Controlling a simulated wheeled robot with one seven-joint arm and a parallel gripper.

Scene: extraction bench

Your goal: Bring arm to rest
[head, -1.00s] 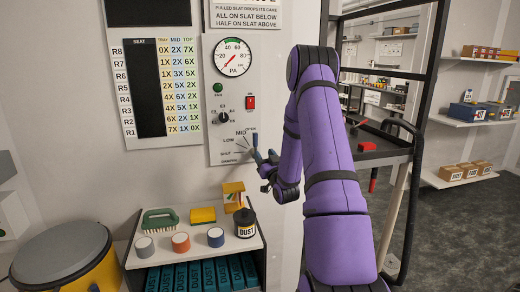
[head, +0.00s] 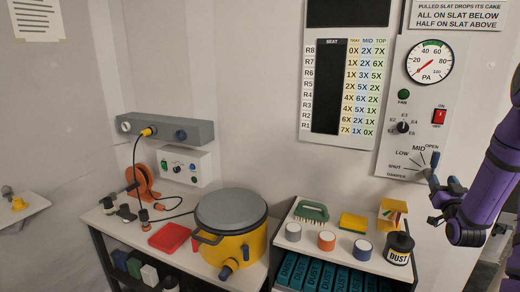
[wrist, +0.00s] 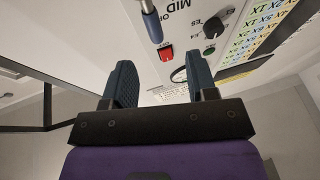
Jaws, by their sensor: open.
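My gripper (head: 440,192) is at the right of the head view, in front of the lower part of the gauge panel (head: 388,140). Its two dark blue fingers are apart with nothing between them, as the wrist view (wrist: 159,78) also shows. The purple arm runs off the right edge. A blue-handled damper lever (head: 434,160) stands just above the fingers, near the word OPEN. Its handle also shows in the wrist view (wrist: 152,26), beyond the fingertips and apart from them. The lower part of the lever is partly hidden by the gripper.
Below the gripper, a small shelf (head: 310,258) holds a dust pot (head: 399,249), a brush (head: 311,211), a yellow sponge (head: 354,222) and several small cups. A yellow drum (head: 232,232) stands on the bench to its left.

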